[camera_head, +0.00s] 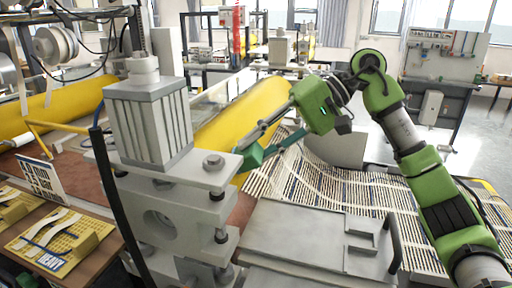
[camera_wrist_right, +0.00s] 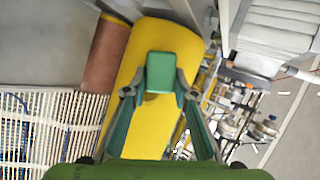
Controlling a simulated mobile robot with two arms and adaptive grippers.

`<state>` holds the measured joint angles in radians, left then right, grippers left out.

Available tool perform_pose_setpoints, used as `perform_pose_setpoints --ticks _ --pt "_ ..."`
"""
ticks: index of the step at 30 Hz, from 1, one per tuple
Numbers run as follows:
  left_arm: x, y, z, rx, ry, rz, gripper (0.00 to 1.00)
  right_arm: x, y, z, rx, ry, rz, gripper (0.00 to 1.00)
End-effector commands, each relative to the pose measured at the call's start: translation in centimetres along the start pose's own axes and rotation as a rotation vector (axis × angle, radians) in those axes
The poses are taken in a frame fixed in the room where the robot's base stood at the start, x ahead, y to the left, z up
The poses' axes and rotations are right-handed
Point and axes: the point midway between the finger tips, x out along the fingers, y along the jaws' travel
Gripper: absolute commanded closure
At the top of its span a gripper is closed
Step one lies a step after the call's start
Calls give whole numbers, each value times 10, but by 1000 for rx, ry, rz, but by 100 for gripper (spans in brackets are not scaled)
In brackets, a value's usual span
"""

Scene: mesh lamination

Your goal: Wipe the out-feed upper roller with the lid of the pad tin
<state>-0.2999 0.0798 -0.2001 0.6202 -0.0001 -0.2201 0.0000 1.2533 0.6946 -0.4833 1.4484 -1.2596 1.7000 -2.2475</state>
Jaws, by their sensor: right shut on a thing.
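My right gripper (camera_head: 256,146) reaches in from the right and is shut on a small green lid (camera_head: 247,158). In the right wrist view the square green lid (camera_wrist_right: 160,72) sits between the two fingertips (camera_wrist_right: 158,94). The yellow upper roller (camera_head: 242,112) lies behind and beside the lid in the head view. In the right wrist view the same yellow roller (camera_wrist_right: 146,125) fills the space behind the lid. I cannot tell whether the lid touches the roller. The roller's near end is partly hidden by the grey roller housing. My left gripper is not in view.
A grey roller housing with a motor block (camera_head: 150,125) stands left of my gripper. A grey panel with a handle (camera_head: 318,240) lies in front. Striped mesh (camera_head: 350,195) spreads to the right. A side table with a yellow board (camera_head: 55,238) is at lower left.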

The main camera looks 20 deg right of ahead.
Motion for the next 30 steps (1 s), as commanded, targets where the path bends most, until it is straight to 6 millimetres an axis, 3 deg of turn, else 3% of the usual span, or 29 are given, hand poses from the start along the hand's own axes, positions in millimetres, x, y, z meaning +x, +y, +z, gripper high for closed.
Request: perform_pose_setpoints --ticks 30 --pt "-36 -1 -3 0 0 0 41 -22 18 -58 0 0 -1 100"
